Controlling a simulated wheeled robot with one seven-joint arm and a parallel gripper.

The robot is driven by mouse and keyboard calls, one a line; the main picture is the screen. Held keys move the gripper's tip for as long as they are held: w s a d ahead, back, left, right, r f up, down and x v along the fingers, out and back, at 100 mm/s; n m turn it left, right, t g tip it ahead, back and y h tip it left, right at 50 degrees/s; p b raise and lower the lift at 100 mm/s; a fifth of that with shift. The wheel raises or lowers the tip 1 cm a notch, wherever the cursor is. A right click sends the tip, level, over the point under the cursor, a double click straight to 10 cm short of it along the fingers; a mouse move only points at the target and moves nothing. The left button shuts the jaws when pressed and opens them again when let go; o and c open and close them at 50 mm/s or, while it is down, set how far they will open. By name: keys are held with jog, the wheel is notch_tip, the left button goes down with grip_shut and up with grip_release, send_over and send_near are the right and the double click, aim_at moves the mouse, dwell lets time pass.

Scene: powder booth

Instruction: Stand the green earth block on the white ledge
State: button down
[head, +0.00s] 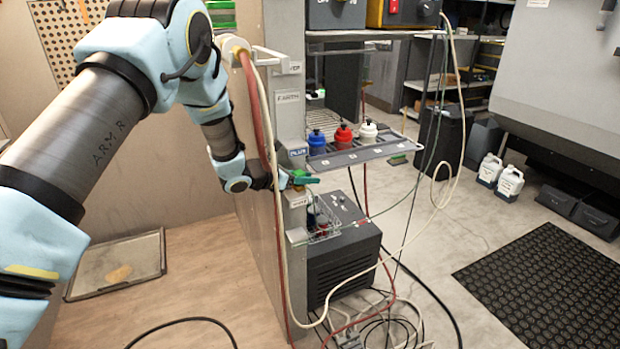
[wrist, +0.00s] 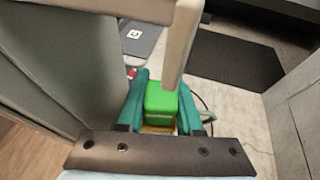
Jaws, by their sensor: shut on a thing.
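My gripper (head: 304,180) is at the narrow grey post in the head view, level with its lower ledges. In the wrist view its two teal fingers (wrist: 162,88) are shut on the green earth block (wrist: 160,104), one finger on each side. The block's top and near face show; its underside is hidden, so I cannot tell whether it touches a ledge. In the head view the fingers mostly hide it. A small pale ledge (head: 296,201) with a label sits just below the gripper; its lettering is too small to read surely.
A hose and cables (head: 270,140) hang beside the post. A grey shelf (head: 375,153) right of it holds blue, red and white-topped bottles. A dark box (head: 345,260) stands below. A pale bar (wrist: 181,45) rises just beyond the block in the wrist view.

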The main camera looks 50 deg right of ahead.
jog(key=shift+w+d, duration=0.25)
jog(key=shift+w, duration=0.3)
jog(key=shift+w+f+b, duration=0.15)
jog(key=shift+f+b, duration=0.95)
jog(key=shift+f, duration=0.15)
jog(key=shift+f+b, duration=0.3)
jog(key=shift+b, duration=0.4)
jog(key=c, duration=0.7)
grip_release()
jog(key=shift+o, duration=1.1)
jog(key=shift+w+r, duration=0.1)
